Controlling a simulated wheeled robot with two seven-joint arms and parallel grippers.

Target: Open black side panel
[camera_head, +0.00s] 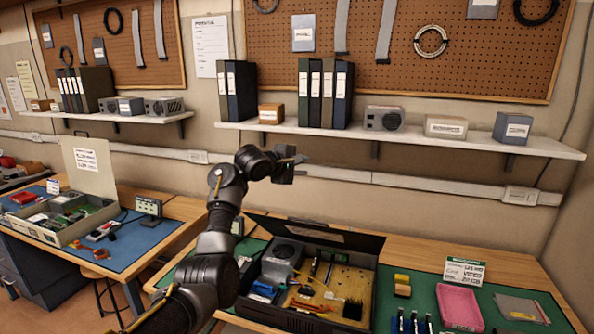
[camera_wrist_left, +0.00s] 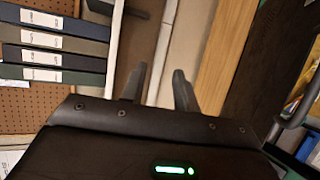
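The black side panel (camera_head: 316,232) belongs to a black computer case (camera_head: 290,316) lying on the green mat. The panel stands raised along the case's back edge, tilted, and the case's inside shows with parts, cables and a yellowish board. In the left wrist view a dark surface that looks like the panel (camera_wrist_left: 262,65) fills much of the right side. My left gripper (camera_head: 292,168) is in the air above and behind the panel, apart from it. Its fingers (camera_wrist_left: 157,78) are spread with nothing between them. My right gripper is not in view.
A wall shelf (camera_head: 420,143) with binders and boxes runs behind and above my left gripper. A pink tray (camera_head: 460,307), a sign (camera_head: 464,271) and yellow blocks (camera_head: 402,284) lie right of the case. Another bench with an open light case (camera_head: 85,222) stands at left.

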